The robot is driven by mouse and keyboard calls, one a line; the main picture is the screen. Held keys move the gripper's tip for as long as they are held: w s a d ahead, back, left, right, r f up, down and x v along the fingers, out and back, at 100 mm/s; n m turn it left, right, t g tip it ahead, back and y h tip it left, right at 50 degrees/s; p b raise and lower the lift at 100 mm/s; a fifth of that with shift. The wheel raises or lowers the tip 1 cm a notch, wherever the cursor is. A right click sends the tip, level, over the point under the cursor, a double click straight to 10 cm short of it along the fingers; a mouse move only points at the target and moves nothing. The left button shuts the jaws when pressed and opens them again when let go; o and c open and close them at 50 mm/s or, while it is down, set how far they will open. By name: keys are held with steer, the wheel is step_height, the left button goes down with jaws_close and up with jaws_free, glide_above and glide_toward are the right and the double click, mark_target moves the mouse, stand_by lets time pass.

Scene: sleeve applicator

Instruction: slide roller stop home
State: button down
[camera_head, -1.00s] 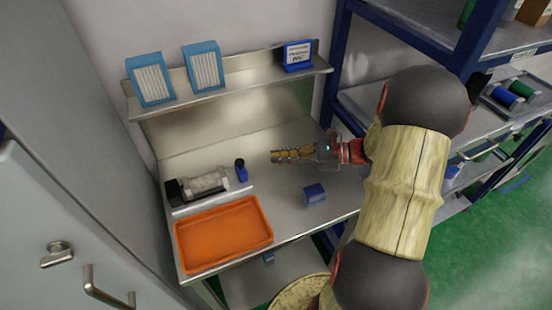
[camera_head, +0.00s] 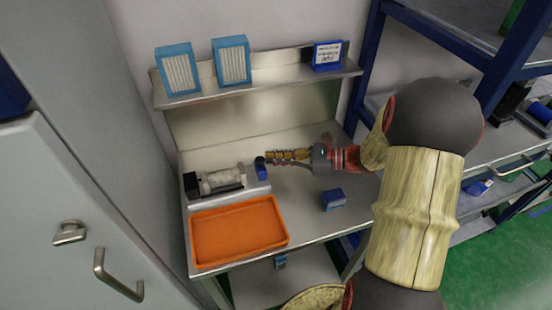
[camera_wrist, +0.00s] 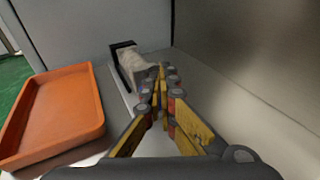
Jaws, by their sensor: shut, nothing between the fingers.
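The sleeve applicator (camera_head: 220,180) stands at the back left of the bench, with a pale roller between dark end parts. It also shows in the wrist view (camera_wrist: 133,62), beyond my fingers. A small blue block with a dark top (camera_head: 262,171), which looks like the roller stop, stands at the applicator's right end, a small gap from the roller. My gripper (camera_head: 268,157) is shut and empty, its fingertips pointing left, right beside the dark top. I cannot tell whether they touch. In the wrist view my closed fingers (camera_wrist: 162,75) hide the stop.
An orange tray (camera_head: 238,262) lies in front of the applicator. A blue box (camera_head: 334,199) sits on the bench below my gripper. A shelf (camera_head: 265,83) above the bench holds blue-framed filters and a blue sign. The bench's back middle is clear.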

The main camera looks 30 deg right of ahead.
mark_target(259, 170)
steer(key=a+p, duration=0.1)
steer(key=a, duration=0.1)
steer(key=w+a+p, duration=0.1)
steer(key=a+p, duration=0.1)
steer(key=shift+a+r, duration=0.15)
steer(key=shift+r, duration=0.05)
steer(key=shift+a+f, duration=0.15)
steer(key=shift+a, duration=0.2)
